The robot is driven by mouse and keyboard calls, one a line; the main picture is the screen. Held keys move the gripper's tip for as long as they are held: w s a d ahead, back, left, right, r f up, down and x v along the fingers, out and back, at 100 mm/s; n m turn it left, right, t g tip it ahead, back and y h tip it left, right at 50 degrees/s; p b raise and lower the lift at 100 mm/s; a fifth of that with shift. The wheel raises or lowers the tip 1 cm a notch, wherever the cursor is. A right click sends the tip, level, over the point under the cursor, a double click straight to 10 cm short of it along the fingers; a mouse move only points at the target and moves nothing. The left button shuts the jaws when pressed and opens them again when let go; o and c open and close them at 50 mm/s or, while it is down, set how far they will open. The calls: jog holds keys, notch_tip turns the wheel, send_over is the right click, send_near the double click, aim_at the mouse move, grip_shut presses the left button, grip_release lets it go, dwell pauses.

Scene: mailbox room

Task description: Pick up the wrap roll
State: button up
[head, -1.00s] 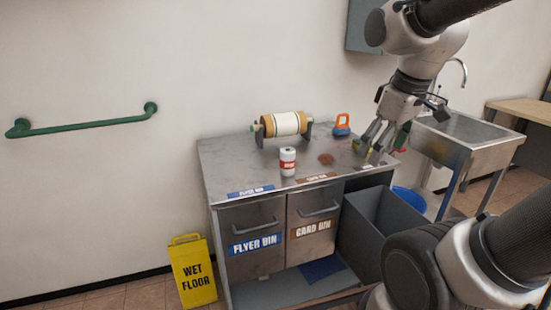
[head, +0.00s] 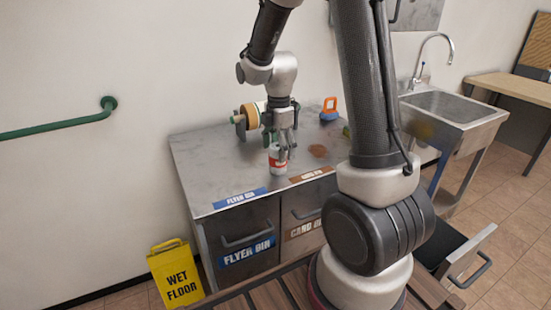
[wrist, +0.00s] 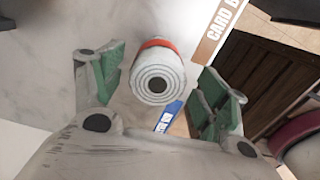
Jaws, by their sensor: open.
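The wrap roll (head: 278,168) is a small white roll with a red band. It stands upright on the metal counter top near its front edge. My gripper (head: 284,148) points down over it, and its fingers hide part of the roll's top in the head view. In the wrist view the roll's spiral-wound end (wrist: 157,84) faces the camera. It lies between the two green-padded open fingers (wrist: 160,78), with a visible gap on each side.
The metal counter (head: 205,165) carries a larger roll on a stand (head: 245,116) behind my gripper, and an orange-and-blue object (head: 329,108). A brown patch (head: 318,151) lies right of the roll. A sink (head: 450,108) stands at the right; a yellow wet-floor sign (head: 175,276) stands at lower left.

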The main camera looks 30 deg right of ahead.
notch_tip(320, 180, down, 4)
jog(key=shift+w+f, duration=0.1)
jog(key=shift+w, duration=0.05)
jog(key=c, duration=0.9)
jog(key=shift+c, duration=0.2)
